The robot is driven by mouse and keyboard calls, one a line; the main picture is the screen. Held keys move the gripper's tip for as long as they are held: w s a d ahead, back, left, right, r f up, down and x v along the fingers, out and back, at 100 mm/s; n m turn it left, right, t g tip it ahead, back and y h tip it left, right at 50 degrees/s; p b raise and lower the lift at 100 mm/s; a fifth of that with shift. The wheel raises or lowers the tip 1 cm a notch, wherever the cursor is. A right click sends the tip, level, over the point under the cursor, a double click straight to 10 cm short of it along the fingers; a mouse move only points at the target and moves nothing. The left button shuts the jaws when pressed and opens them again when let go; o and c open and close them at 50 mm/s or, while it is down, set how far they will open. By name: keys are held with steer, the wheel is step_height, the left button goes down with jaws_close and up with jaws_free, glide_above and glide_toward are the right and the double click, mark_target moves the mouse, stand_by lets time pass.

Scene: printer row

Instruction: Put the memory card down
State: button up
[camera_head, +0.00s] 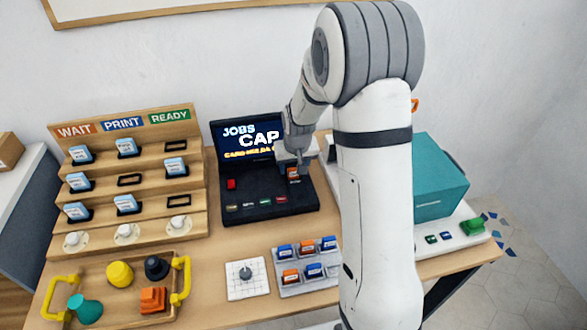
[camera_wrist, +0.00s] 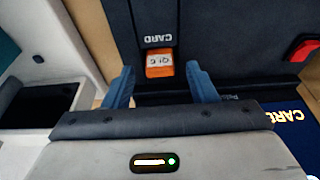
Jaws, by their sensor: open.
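An orange memory card (camera_wrist: 160,70) with a white label sits at the slot marked CARD on the black console (camera_wrist: 205,30). In the head view the card (camera_head: 293,173) shows just below my gripper (camera_head: 296,156), at the console's right side. In the wrist view my gripper (camera_wrist: 160,82) is open, with one blue-grey finger on each side of the card and a gap on both sides. The fingers hold nothing. How deep the card sits in the slot cannot be told.
A grey tray (camera_head: 290,292) with several orange and blue cards lies in front of the console, beside a white grid pad (camera_head: 247,290). The console's screen (camera_head: 235,140) stands behind. A wooden rack (camera_head: 185,218) is left, a teal printer (camera_head: 440,178) right. A red button (camera_wrist: 303,47) is near.

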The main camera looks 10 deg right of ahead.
mark_target(296, 185)
steer(key=v, duration=1)
steer(key=s+r, duration=0.3)
steer(key=s, duration=0.9)
steer(key=s+r, duration=0.3)
steer(key=s, duration=1)
steer(key=shift+g, duration=0.4)
steer(key=shift+r, duration=0.1)
steer(key=p+v, duration=0.3)
steer(key=shift+w+r+p, duration=0.2)
steer(key=shift+r+p, duration=0.1)
steer(key=shift+r, duration=0.1)
